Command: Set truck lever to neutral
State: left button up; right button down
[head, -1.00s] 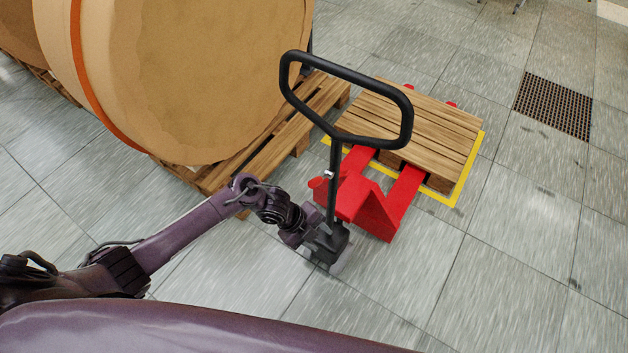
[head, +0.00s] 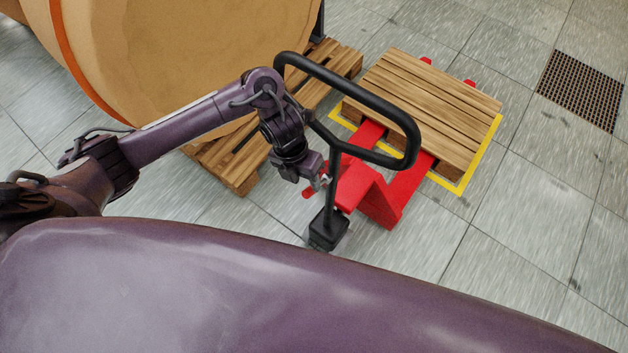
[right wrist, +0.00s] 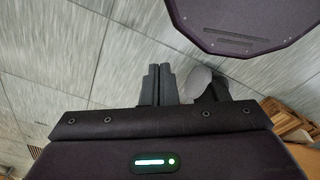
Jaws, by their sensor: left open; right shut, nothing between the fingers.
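The red pallet truck (head: 367,191) stands at centre in the head view, its forks under a wooden pallet (head: 425,105). Its black loop handle (head: 412,142) rises toward me on a dark stem (head: 331,190). My left gripper (head: 325,181) is open beside the stem, below the loop. A small light part shows at its fingertips; I cannot tell if this is the lever or a finger, or whether they touch. My right gripper (right wrist: 156,84) shows in the right wrist view, its fingers shut together with nothing between them, above the floor.
A large brown paper roll (head: 170,50) rests at the left, with a wooden pallet (head: 236,172) beside the truck. A floor grate (head: 580,90) lies at upper right. The tiled floor at right is clear.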

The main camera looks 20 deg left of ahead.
aim_at(307, 191)
pick_arm(q)
jog(key=x, duration=0.2)
jog(key=s+x, duration=0.1)
jog(key=x, duration=0.2)
jog(key=shift+d, duration=0.1)
jog(key=shift+x, duration=1)
jog(key=shift+w, duration=0.2)
grip_shut()
pick_arm(e)
jog(key=s, duration=0.3)
jog(key=shift+s+d+f, duration=0.1)
jog(key=shift+s, duration=0.2)
